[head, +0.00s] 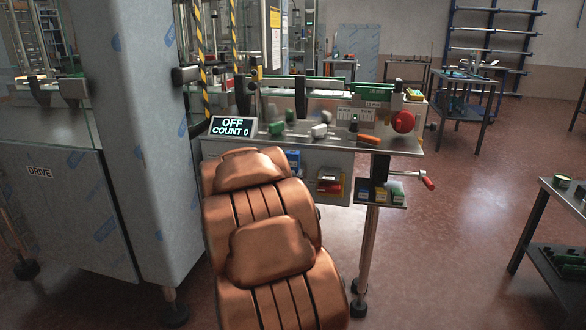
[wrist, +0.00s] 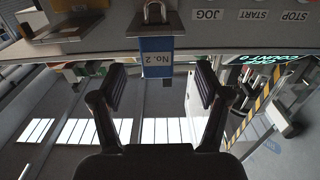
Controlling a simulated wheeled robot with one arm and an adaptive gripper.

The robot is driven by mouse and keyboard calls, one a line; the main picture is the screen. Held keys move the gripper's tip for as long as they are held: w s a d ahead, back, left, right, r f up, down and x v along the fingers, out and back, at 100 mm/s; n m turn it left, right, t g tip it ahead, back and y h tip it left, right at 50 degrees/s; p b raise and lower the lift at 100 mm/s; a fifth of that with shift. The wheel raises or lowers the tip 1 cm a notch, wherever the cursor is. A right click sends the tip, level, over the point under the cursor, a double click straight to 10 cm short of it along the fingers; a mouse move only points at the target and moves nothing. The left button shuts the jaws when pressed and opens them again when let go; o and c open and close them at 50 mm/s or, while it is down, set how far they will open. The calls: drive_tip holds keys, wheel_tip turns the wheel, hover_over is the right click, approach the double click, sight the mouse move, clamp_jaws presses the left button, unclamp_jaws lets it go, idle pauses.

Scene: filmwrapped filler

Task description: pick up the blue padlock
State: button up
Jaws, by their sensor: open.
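The blue padlock (wrist: 157,58) shows upside down in the wrist view, with a white "No. 2" label and a metal shackle at a plate on the grey machine panel. My gripper (wrist: 160,85) is open and empty, one dark finger on each side of the padlock's near end. The padlock appears roughly centred between the fingertips; I cannot tell if its end is inside the jaws. Neither finger visibly touches it. In the head view a blue patch (head: 293,158), likely the padlock, shows on the machine front beside my copper-coloured arm, which hides my gripper.
A small tray (head: 396,204) with coloured boxes and a red-handled crank (head: 428,183) project further right. A large steel cabinet (head: 65,210) stands left.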

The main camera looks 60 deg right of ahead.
sight(292, 166)
drive_tip(key=shift+x, duration=1.2)
drive_tip(key=x, duration=0.4)
drive_tip(key=shift+s+d+f+b, duration=0.1)
drive_tip(key=shift+s+d+b, duration=0.05)
drive_tip(key=shift+d+b, duration=0.15)
drive_tip(key=shift+d, duration=0.2)
drive_tip(key=shift+c, duration=0.2)
clamp_jaws()
